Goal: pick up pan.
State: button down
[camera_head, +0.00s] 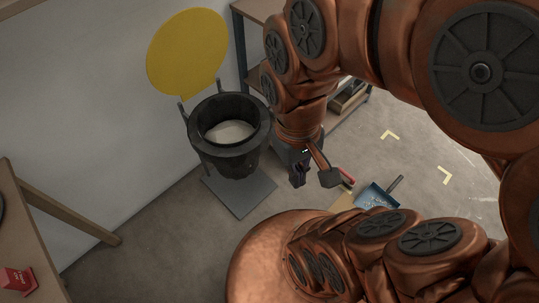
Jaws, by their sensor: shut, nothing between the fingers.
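The pan appears to be a small blue dustpan (371,197) with a dark handle. It lies on the floor right of centre, and my copper arm hides its near edge. Small pale specks show on it. My gripper (312,177) hangs from the arm left of the pan in the picture, apart from it. Its dark fingertips are small here. It is shut and empty.
A black bin (229,150) stands on a grey floor plate (239,196) by the white wall. A shelf (239,35) stands behind my arm. Red and yellow items lie beside the pan.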

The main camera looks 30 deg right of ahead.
aim_at(375, 190)
jog(key=z, duration=2.35)
